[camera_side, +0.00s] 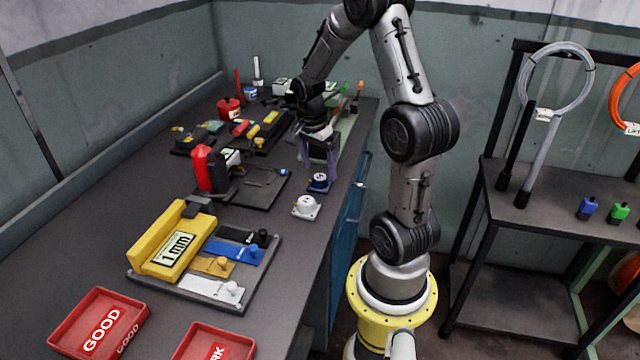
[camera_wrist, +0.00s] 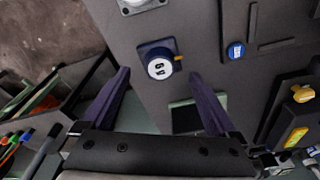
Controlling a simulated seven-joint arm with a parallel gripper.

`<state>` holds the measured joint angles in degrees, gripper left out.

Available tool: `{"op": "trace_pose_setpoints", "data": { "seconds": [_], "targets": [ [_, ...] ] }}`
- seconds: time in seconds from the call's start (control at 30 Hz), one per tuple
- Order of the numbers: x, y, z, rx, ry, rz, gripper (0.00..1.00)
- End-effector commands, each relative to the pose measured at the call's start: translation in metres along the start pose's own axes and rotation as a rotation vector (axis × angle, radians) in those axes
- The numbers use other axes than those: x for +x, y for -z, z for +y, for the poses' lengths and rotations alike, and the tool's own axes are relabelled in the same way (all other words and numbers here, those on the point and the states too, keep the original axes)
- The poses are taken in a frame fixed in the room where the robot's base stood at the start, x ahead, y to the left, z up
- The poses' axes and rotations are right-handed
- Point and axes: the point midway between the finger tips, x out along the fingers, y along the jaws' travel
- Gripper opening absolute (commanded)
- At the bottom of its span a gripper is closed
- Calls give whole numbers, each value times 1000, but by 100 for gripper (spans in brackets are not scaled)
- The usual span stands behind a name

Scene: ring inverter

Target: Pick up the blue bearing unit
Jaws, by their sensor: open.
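The blue bearing unit (camera_side: 319,182) stands on the dark workbench near its right edge, in the side view. It has a dark blue base and a pale round top. In the wrist view the blue bearing unit (camera_wrist: 158,62) lies ahead of and between my fingers, beyond their tips. My gripper (camera_side: 318,160) points down just above the unit in the side view, its fingers apart. In the wrist view my gripper (camera_wrist: 160,74) is open, with nothing between its purple fingers. I cannot tell the exact gap between the fingertips and the unit.
A white bearing unit (camera_side: 306,207) stands close to the blue one, and also shows in the wrist view (camera_wrist: 140,4). A dark fixture plate (camera_side: 262,190) with a red clamp (camera_side: 203,168) is to the left. A yellow 1 mm block (camera_side: 172,245) and red trays (camera_side: 100,322) are nearer the camera.

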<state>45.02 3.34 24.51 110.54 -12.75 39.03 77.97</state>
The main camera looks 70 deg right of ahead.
Motion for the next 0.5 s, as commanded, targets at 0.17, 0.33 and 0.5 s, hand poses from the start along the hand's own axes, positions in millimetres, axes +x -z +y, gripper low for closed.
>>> {"op": "trace_pose_setpoints", "data": {
  "seconds": [0.17,0.33,0.5],
  "targets": [
    [27,-2,1,0,-6,-2,94],
    [36,-2,0,0,-2,-1,94],
    [36,-2,0,0,-1,-1,94]
  ]
}}
